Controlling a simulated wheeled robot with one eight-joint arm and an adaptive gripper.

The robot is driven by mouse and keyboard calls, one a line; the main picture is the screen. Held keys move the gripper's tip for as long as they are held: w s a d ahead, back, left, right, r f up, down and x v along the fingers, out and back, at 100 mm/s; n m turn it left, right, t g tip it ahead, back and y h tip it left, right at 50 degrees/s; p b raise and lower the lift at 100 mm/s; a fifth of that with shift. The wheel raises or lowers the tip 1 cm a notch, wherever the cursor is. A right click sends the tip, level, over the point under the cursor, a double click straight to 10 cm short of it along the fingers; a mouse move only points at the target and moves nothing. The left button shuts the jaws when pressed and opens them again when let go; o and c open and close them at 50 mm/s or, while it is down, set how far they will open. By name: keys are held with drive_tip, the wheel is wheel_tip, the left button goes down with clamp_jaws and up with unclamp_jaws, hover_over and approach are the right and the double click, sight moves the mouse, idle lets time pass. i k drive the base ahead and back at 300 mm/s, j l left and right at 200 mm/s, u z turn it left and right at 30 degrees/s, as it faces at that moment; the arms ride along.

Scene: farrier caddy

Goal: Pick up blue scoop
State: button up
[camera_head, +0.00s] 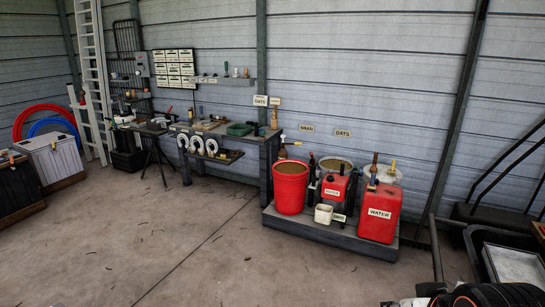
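I cannot make out a blue scoop for certain. A small blue patch (372,186) shows at the top of the red water can, in front of the pale bucket; it is too small to tell what it is. No fingertips of my gripper can be made out. Dark parts at the bottom right edge look like my own arm.
A low grey platform (330,235) bears a red bucket (290,190), a red water can (378,215), another red can (332,190) and a small white tub (323,214). A cluttered workbench (255,140) stands left of it. The floor in front is mostly clear.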

sight(257, 131)
drive_tip(key=i+j+u, duration=0.4)
drive_tip(key=i, duration=0.4)
drive_tip(key=i+l+u, duration=0.1)
drive_tip(key=i+u, duration=0.35)
drive_tip(key=i, duration=0.35)
drive_tip(key=i+l+u, duration=0.4)
drive_tip(key=i, duration=0.45)
drive_tip(key=i+j+z, duration=0.25)
drive_tip(key=i, duration=0.25)
drive_tip(key=i+j+z, duration=0.25)
drive_tip(key=i, duration=0.2)
drive_tip(key=i+j+z, duration=1.15)
drive_tip(key=j, duration=0.2)
drive_tip(key=i+j+z, duration=0.1)
drive_tip(key=j+z, duration=0.2)
drive_tip(key=j, duration=0.2)
